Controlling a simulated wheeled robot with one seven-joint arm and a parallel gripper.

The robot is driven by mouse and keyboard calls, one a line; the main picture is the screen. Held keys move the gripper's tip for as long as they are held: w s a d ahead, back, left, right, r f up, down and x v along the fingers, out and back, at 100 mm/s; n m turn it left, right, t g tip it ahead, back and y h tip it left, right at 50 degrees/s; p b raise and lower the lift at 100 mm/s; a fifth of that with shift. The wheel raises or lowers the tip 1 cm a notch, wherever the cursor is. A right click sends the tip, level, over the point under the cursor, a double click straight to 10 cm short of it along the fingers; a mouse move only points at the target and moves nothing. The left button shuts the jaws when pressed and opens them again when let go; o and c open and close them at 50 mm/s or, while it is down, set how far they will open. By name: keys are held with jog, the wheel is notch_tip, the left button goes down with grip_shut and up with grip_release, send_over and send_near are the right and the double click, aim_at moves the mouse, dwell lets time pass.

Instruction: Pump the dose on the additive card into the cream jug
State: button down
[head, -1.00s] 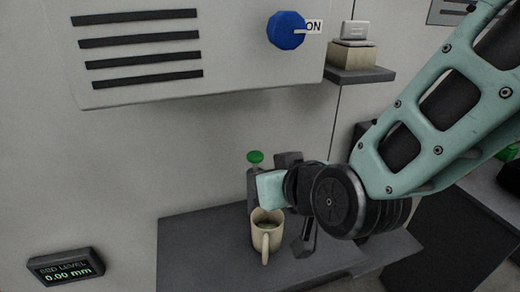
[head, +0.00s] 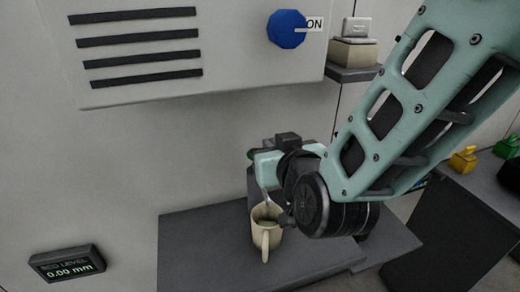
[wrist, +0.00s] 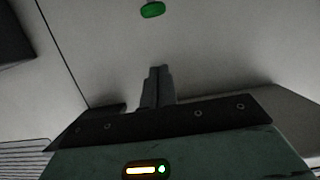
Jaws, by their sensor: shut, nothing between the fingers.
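The cream jug (head: 267,240) stands upright on the grey shelf, its handle toward me, with a thin pale spout (head: 263,198) coming down at its mouth. A green pump knob (head: 251,154) is mostly hidden behind my gripper in the head view. In the wrist view the green knob (wrist: 152,10) is at the top edge, beyond and apart from the fingertips. My gripper (wrist: 158,70) is shut and empty. In the head view its teal body is above the jug and the fingertips cannot be made out. I see no additive card.
The grey shelf (head: 200,255) is clear left of the jug. A wall panel with a blue dial (head: 287,29) marked ON is above. A display (head: 67,264) reads 0.00 mm. Yellow (head: 463,160) and green (head: 508,147) items stand at the far right.

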jog(key=w+f, duration=0.1)
jog(key=w, duration=0.1)
jog(key=w+a+f+p, duration=0.1)
jog(key=w+f, duration=0.1)
jog(key=w, duration=0.1)
jog(key=w+a+f+p, duration=0.1)
jog(key=w, duration=0.1)
jog(key=shift+w+a+f, duration=0.1)
jog(key=shift+w+f, duration=0.2)
jog(key=shift+f, duration=0.7)
notch_tip(320, 180, down, 3)
jog(key=b, duration=0.3)
jog(key=shift+f, duration=0.15)
